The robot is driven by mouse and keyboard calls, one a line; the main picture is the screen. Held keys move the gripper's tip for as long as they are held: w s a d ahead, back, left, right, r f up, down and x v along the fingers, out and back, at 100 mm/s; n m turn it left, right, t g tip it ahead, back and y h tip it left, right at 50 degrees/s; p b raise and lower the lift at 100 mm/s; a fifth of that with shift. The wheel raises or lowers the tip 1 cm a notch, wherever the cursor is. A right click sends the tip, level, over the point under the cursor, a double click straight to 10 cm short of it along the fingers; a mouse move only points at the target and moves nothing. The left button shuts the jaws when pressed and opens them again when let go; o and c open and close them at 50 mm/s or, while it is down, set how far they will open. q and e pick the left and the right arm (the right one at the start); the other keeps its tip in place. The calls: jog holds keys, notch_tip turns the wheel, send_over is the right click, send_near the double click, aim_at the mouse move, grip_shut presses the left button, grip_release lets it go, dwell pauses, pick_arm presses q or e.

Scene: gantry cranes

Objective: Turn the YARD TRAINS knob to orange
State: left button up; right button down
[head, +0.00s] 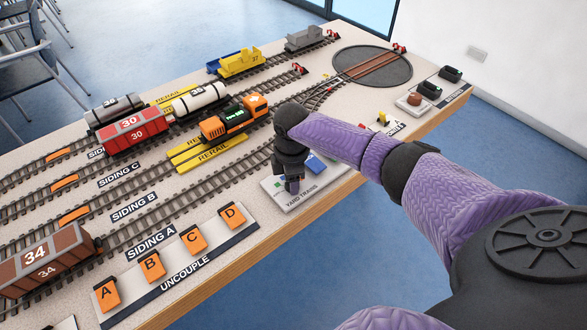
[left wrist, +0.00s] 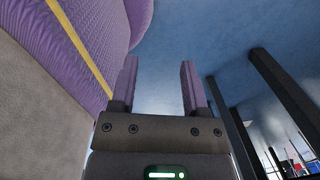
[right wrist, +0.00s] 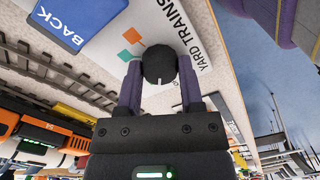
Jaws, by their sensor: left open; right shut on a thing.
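The YARD TRAINS panel (head: 273,191) is a white plate at the table's front edge, below my right arm. Its black knob (right wrist: 159,65) shows in the right wrist view, with a short white mark at its lower edge. An orange patch (right wrist: 132,36) and a teal patch (right wrist: 124,55) are printed up and left of the knob. My right gripper (right wrist: 159,78) is shut on the knob, one finger on each side. In the head view my right gripper (head: 292,186) points down and hides the knob. My left gripper (left wrist: 160,75) is open and empty, away from the table.
A blue BACK button (right wrist: 62,22) sits beside the knob. The UNCOUPLE panel (head: 180,268) with several orange tags lies left of it. An orange locomotive (head: 230,120) stands on the track behind. A turntable (head: 372,66) is at the far right.

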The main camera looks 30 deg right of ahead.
jog(key=m+p, duration=0.3)
jog(key=m, duration=0.1)
jog(key=shift+r+m, duration=0.15)
jog(key=shift+m, duration=0.15)
jog(key=shift+m+p, duration=0.45)
jog(key=shift+m, duration=0.45)
jog(key=m+p, duration=0.1)
jog(key=m, duration=0.1)
jog(key=shift+m, duration=0.4)
jog(key=m+p, duration=0.1)
jog(key=m, duration=0.2)
jog(key=shift+m, duration=0.3)
jog(key=m, duration=0.4)
jog(key=shift+p, duration=0.4)
jog(key=m, duration=0.5)
pick_arm(q)
jog(key=w+d+r+t, duration=0.1)
jog(key=w+d+r, duration=0.2)
jog(key=r, duration=0.4)
jog(key=shift+d+r+h+p, duration=0.15)
jog(key=shift+r+h+p, duration=0.15)
pick_arm(e)
jog(key=shift+w+m, duration=0.1)
jog(key=shift+m, duration=2.1)
pick_arm(q)
jog(key=shift+w, duration=0.1)
